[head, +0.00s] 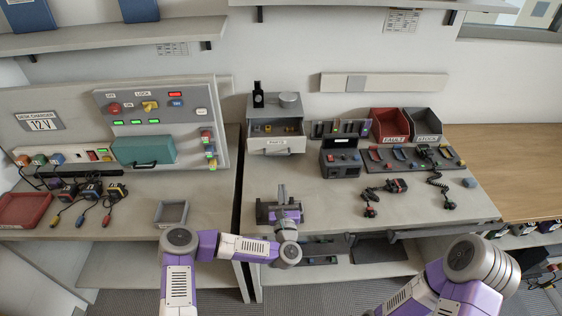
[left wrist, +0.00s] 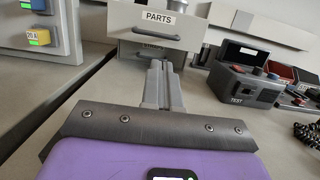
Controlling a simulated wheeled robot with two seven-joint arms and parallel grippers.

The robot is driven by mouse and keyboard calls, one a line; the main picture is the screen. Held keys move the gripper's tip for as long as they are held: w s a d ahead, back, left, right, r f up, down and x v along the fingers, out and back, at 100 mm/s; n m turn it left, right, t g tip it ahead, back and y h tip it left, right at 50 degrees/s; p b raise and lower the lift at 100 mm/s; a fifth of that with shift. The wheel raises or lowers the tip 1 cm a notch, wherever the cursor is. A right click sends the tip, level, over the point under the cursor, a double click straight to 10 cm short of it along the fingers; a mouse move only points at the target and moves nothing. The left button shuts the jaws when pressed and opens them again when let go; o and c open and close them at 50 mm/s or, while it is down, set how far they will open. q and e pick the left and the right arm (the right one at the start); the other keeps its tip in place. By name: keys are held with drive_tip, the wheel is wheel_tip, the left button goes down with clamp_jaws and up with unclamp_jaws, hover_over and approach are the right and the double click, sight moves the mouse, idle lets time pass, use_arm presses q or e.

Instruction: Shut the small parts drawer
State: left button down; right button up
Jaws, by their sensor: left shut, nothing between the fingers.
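The small parts drawer (head: 276,146), a light grey drawer labelled PARTS, is pulled out toward me from its grey cabinet (head: 260,106). Small yellowish and dark parts show inside it.
A dark tester (head: 341,158) stands right of the drawer, with a red bin (head: 389,125) and a grey bin (head: 423,124) behind. Radios and coiled cords lie farther right. A charger panel (head: 60,120) stands left. The bench between my left gripper and the drawer looks clear.

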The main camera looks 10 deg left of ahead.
use_arm(q)
drive_tip(key=b+x, duration=0.1)
drive_tip(key=x, duration=1.1)
use_arm(e)
drive_tip(key=shift+f, duration=0.65)
use_arm(q)
drive_tip(key=shift+f, duration=0.1)
